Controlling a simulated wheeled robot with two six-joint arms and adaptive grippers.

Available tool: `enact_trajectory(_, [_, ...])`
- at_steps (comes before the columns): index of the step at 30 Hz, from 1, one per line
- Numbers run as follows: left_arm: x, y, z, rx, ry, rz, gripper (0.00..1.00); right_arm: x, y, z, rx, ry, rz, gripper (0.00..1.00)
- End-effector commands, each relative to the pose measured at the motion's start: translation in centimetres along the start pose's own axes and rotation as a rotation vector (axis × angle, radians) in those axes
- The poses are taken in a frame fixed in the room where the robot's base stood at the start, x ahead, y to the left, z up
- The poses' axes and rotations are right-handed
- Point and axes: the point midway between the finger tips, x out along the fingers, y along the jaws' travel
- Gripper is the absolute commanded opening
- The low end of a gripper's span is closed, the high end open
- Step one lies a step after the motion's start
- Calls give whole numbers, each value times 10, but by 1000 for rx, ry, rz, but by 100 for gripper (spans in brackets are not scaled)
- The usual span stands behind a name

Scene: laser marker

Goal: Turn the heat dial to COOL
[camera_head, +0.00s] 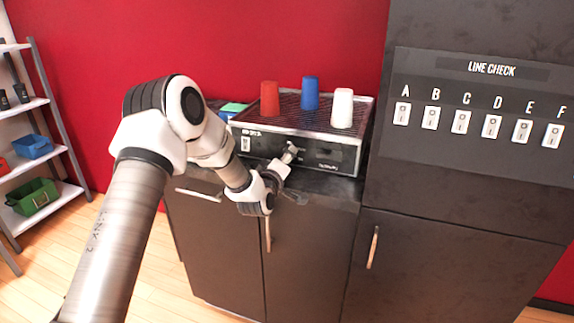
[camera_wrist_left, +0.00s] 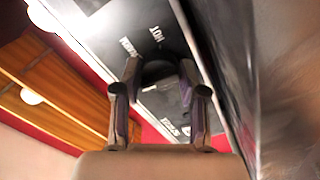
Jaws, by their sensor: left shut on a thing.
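The laser marker (camera_head: 340,139) is a dark box with a slatted top, standing on the cabinet counter. My left gripper (camera_head: 291,154) is at its front panel. In the left wrist view the two fingers (camera_wrist_left: 160,82) are closed around the dark, round heat dial (camera_wrist_left: 158,70), which is partly hidden between them. The word HOT (camera_wrist_left: 157,34) and another label, likely WARM (camera_wrist_left: 128,46), are printed on the panel beside the dial. I cannot read the dial's pointer. My right gripper is not in view.
A red cup (camera_head: 270,98), a blue cup (camera_head: 310,93) and a white cup (camera_head: 342,108) stand upside down on the machine's top. A dark wall with LINE CHECK switches (camera_head: 491,126) rises at right. A shelf with bins (camera_head: 33,197) stands at far left.

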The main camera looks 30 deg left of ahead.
Motion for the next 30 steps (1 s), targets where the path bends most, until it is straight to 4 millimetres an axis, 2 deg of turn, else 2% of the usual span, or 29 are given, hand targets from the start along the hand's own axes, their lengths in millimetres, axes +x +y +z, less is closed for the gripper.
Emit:
enact_trajectory(17, [1, 3, -3, -42, 6, 6, 7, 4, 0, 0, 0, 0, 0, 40])
enact_trajectory(18, [1, 3, -3, -42, 6, 6, 45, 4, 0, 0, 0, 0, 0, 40])
enact_trajectory(20, [1, 3, -3, -42, 6, 6, 66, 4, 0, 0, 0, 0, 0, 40])
enact_trajectory(30, [-1, 1, -1, -41, 2, 2, 67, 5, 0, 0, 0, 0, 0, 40])
